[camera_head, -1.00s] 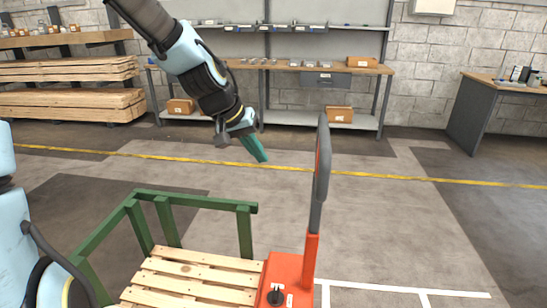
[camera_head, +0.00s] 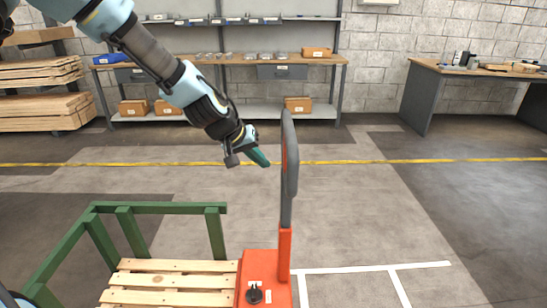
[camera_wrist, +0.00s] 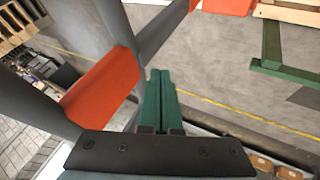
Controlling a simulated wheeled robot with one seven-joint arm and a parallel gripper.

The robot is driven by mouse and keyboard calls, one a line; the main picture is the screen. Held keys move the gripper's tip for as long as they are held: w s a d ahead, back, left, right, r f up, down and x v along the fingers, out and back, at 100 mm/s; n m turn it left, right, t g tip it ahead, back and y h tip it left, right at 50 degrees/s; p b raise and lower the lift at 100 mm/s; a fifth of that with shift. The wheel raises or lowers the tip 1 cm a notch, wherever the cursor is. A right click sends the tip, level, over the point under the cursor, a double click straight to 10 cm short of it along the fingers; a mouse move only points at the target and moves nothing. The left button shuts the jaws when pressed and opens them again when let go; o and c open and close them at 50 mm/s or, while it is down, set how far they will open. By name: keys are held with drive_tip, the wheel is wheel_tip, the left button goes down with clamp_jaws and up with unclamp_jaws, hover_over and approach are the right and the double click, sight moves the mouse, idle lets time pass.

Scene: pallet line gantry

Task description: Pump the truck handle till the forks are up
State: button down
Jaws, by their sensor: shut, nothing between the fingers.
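The pallet truck's handle (camera_head: 287,190) stands upright, a grey loop on a grey shaft with an orange lower part. It rises from the truck's orange body (camera_head: 265,278). My gripper (camera_head: 262,158) is just left of the handle loop in the head view, its green fingers shut and empty. In the wrist view the green fingers (camera_wrist: 160,98) are together, and the handle's grey bars with an orange piece (camera_wrist: 103,88) fill the area to their left. Whether the fingers touch the handle cannot be told. The forks are hidden under the wooden pallet (camera_head: 175,281).
A green rail frame (camera_head: 160,209) stands around the pallet's far and left sides. A workbench with shelves (camera_head: 235,60) is along the back wall, and a desk (camera_head: 420,98) stands at the right. The floor right of the truck is clear, with white lines.

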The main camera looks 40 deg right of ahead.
sight(282, 168)
drive_tip(key=shift+s+d+r+p, duration=0.15)
drive_tip(key=shift+s+d+p, duration=0.25)
drive_tip(key=shift+s+d, duration=0.75)
drive_tip(key=shift+d, duration=0.1)
